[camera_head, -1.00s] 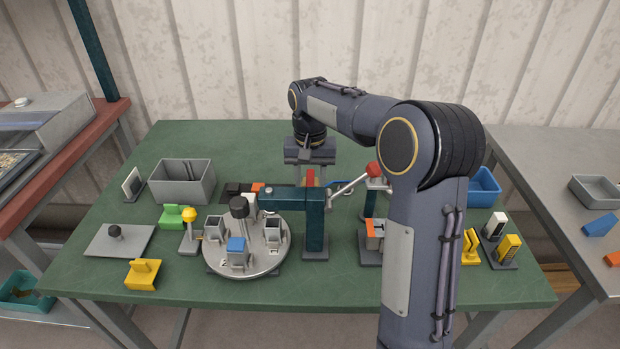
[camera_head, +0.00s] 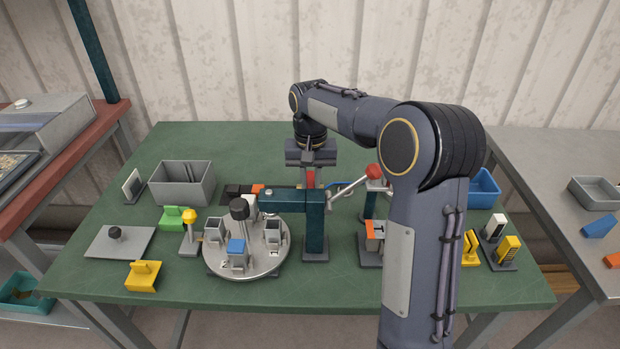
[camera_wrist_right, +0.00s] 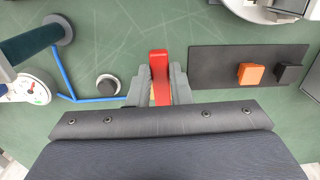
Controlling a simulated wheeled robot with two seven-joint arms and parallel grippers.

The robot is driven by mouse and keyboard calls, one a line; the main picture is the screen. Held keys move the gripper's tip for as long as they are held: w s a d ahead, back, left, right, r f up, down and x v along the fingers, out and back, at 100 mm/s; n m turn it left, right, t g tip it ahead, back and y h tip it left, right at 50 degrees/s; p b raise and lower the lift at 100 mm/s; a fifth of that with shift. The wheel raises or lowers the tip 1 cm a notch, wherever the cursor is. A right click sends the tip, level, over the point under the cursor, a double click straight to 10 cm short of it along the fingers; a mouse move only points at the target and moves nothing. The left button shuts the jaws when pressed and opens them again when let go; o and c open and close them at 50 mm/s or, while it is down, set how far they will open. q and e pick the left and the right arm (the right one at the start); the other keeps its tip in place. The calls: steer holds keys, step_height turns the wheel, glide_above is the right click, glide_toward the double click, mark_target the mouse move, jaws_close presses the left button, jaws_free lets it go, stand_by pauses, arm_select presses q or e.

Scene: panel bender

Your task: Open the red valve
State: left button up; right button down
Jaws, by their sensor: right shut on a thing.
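The red valve (camera_wrist_right: 159,75) shows in the right wrist view as a red lever between the two grey fingers. My right gripper (camera_wrist_right: 160,88) is shut on it, with a finger against each side. In the head view the valve's red top (camera_head: 310,178) shows just below my right gripper (camera_head: 311,170), behind the teal press column. The column hides the valve's lower part there. My left gripper is not in view.
The teal press (camera_head: 315,225) with its red-knobbed lever stands in front of the valve. A round turntable (camera_head: 248,262) is at front left. A blue pipe (camera_wrist_right: 65,75) and a black plate (camera_wrist_right: 215,68) with orange and black blocks flank the valve.

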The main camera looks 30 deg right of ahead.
steer(key=n+p, duration=0.1)
steer(key=d+n+p, duration=0.1)
steer(key=n, duration=0.1)
steer(key=shift+s+d+r, duration=0.2)
steer(key=n+p, duration=0.1)
steer(key=n, duration=0.1)
steer(key=d+n+p, duration=0.1)
steer(key=n, duration=0.1)
steer(key=d+n+p, duration=0.1)
steer(key=shift+d+n, duration=0.1)
steer(key=shift+n, duration=0.3)
steer(key=n+p, duration=0.1)
steer(key=d+n, duration=0.1)
steer(key=n, duration=0.1)
steer(key=w+n+p, duration=0.1)
steer(key=shift+d+p, duration=0.3)
steer(key=shift+w+d+f+n+p, duration=0.1)
steer(key=shift+w+d+n+p, duration=0.15)
steer(key=shift+n, duration=0.5)
steer(key=shift+w+d+r+n+p, duration=0.1)
steer(key=shift+w+n+p, duration=0.15)
steer(key=shift+n, duration=0.55)
steer(key=shift+w+d+f+n+p, duration=0.15)
steer(key=shift+n+p, duration=0.2)
steer(key=shift+n, duration=0.4)
steer(key=c, duration=1.3)
jaws_free()
